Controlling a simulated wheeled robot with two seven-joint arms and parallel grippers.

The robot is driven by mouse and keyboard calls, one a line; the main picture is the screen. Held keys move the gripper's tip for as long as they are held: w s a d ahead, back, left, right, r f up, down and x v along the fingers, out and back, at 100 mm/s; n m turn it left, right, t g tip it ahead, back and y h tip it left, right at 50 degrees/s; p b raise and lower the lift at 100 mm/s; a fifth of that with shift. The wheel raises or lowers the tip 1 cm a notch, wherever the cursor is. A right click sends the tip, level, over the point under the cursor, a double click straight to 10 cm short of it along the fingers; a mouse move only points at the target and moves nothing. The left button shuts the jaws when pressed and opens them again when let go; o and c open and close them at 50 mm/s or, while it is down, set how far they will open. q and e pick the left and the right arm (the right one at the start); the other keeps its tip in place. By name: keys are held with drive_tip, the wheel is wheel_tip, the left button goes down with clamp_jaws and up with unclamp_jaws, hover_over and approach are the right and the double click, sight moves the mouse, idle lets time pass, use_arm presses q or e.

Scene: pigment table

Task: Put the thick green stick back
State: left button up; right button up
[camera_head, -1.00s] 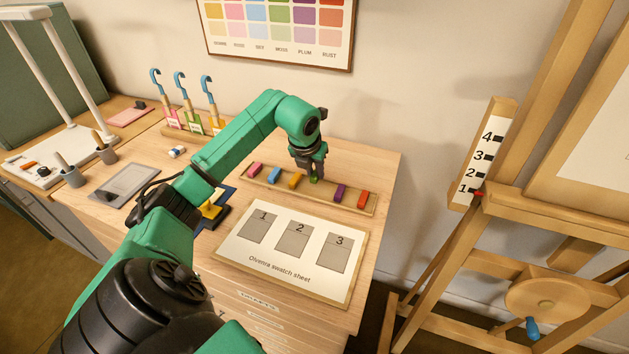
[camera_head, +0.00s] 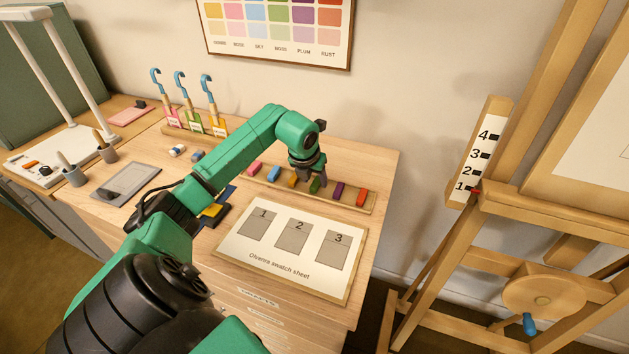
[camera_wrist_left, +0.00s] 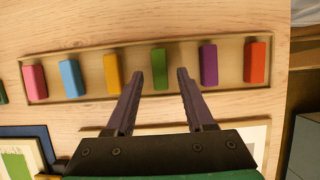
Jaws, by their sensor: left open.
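In the left wrist view the green stick (camera_wrist_left: 159,69) shows between and just beyond my two fingertips. My left gripper (camera_head: 308,179) is open, with nothing between its fingers, over the tray; its spread fingers (camera_wrist_left: 160,75) also show in the left wrist view. My right gripper is not in view.
The tray also holds a pink stick (camera_head: 254,168), a blue stick (camera_head: 274,173) and a red stick (camera_head: 362,197). The swatch sheet (camera_head: 285,287) lies in front. A rack (camera_head: 178,131) with hooked tools stands at the back left. An easel (camera_head: 480,200) stands right.

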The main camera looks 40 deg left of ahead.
use_arm(q)
drive_tip(key=b+v, duration=0.1)
drive_tip(key=v, duration=1)
drive_tip(key=shift+b, duration=0.3)
drive_tip(key=shift+d, duration=0.1)
